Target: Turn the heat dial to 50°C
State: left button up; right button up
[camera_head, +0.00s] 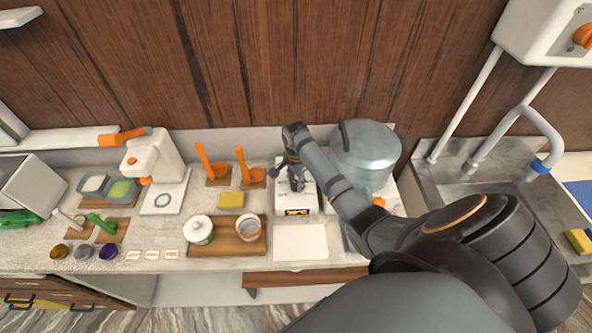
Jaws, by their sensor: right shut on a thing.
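A white appliance (311,190) with a small lit yellow display (297,211) stands on the counter, right of the middle. The digits on the display are too small to read surely. My right arm comes in from the lower right, and my right gripper (292,181) is down on the top of this appliance. The gripper is shut on what appears to be the heat dial, which its fingers hide. The dial's position and marks cannot be made out. My left gripper is not in view.
A white square (300,243) lies in front. A sink (470,190) is at the right.

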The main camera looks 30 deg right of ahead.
aim_at(296, 184)
jog(key=m, duration=0.4)
jog(key=shift+m, duration=2.2)
jog(key=o, duration=1.2)
jog(key=shift+r, duration=0.1)
notch_tip(296, 184, up, 12)
jog(key=shift+f, duration=0.1)
